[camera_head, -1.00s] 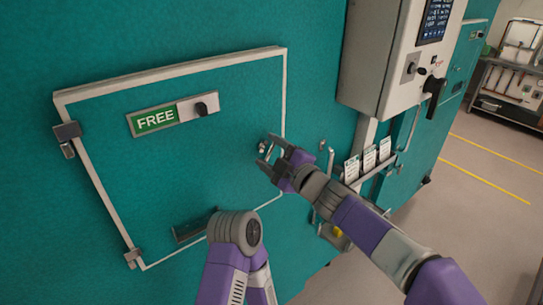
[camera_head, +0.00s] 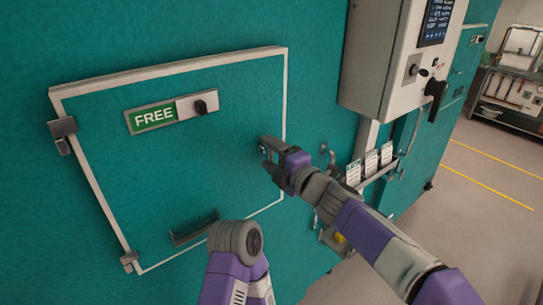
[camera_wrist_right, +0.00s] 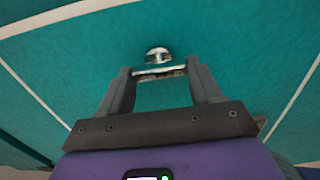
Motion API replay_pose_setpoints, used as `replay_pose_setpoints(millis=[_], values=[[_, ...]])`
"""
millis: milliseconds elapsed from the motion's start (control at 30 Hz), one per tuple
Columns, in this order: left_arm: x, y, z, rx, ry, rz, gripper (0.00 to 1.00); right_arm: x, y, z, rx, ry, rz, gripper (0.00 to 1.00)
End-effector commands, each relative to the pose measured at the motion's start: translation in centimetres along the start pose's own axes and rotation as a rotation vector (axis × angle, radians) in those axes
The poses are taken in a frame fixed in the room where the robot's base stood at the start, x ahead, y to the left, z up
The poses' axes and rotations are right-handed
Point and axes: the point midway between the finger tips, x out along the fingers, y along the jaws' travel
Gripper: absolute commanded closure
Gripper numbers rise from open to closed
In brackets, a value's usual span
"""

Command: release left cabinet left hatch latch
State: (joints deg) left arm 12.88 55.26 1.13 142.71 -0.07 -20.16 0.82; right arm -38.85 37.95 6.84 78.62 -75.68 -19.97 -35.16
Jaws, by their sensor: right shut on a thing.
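The left hatch (camera_head: 185,175) is a teal panel with a pale rim, lying flush in the teal cabinet wall. Its small silver latch (camera_head: 263,150) is near the right edge, mostly hidden by my right gripper (camera_head: 268,157). In the right wrist view, the latch's round boss (camera_wrist_right: 158,54) shows just beyond the fingertips. Its silver bar spans between the tips of my right gripper (camera_wrist_right: 158,73), which is shut on it. My left arm's purple and grey links stand low in the head view; the left gripper is not seen.
A control box (camera_head: 400,60) and a card rack (camera_head: 371,165) are to the right, then open floor.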

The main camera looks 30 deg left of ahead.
Motion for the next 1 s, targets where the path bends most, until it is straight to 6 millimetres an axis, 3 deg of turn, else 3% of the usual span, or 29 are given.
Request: replay_pose_setpoints(millis=[367, 400, 567, 867, 1000], values=[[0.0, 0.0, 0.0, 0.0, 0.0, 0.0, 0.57, 0.0, 0.0, 0.0, -0.009, 0.0, -0.001, 0.67], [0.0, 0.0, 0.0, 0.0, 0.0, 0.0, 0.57, 0.0, 0.0, 0.0, -0.009, 0.0, -0.001, 0.33], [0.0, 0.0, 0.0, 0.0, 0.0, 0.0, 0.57, 0.0, 0.0, 0.0, -0.008, 0.0, -0.001, 0.11], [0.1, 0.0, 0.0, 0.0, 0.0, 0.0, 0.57, -0.2, 0.0, 0.0, -0.006, 0.0, 0.0, 0.11], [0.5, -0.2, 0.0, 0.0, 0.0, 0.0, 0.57, -1.5, 0.0, 0.1, -0.006, -0.002, 0.001, 0.11]])
